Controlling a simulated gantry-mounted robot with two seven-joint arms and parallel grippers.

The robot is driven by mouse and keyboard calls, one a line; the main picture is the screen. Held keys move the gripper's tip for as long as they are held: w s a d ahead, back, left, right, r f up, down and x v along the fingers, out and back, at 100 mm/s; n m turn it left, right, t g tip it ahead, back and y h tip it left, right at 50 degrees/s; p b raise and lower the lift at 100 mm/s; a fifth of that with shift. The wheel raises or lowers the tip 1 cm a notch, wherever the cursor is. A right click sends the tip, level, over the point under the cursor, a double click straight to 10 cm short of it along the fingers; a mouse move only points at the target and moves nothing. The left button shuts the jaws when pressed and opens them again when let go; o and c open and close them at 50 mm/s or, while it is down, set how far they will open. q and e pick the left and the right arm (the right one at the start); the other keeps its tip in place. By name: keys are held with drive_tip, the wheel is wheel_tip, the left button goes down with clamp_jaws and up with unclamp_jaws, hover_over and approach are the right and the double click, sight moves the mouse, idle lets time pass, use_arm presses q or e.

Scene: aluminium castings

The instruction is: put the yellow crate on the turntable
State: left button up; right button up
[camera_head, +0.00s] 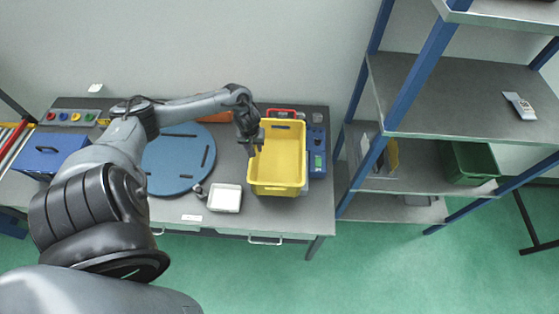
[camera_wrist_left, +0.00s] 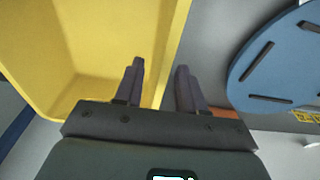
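The yellow crate (camera_head: 278,189) stands upright on the right part of the grey bench and looks empty. Its wall also shows in the left wrist view (camera_wrist_left: 158,30). The turntable (camera_head: 176,165) is a round blue disc with dark slots, left of the crate; part of it shows in the left wrist view (camera_wrist_left: 275,82). My left gripper (camera_head: 252,145) is at the crate's left wall. In the left wrist view its fingers (camera_wrist_left: 159,85) are apart, one over the crate's inside and one outside, with the rim between them and gaps visible. My right gripper is not in view.
A small white tray (camera_head: 225,198) sits between turntable and crate, near the front edge. A blue device (camera_head: 317,160) stands close to the crate's right side. A blue toolbox (camera_head: 47,153) is at the left. A shelf rack (camera_head: 411,80) stands right of the bench.

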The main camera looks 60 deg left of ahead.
use_arm(q)
drive_tip(key=shift+w+a+f, duration=0.1)
drive_tip(key=shift+a+f, duration=0.05)
drive_tip(key=shift+f, duration=1.2)
drive_tip(key=shift+w+a+f, duration=0.1)
drive_tip(key=shift+a+f, duration=0.05)
drive_tip(key=shift+f, duration=1.2)
clamp_jaws()
drive_tip(key=shift+r, duration=0.1)
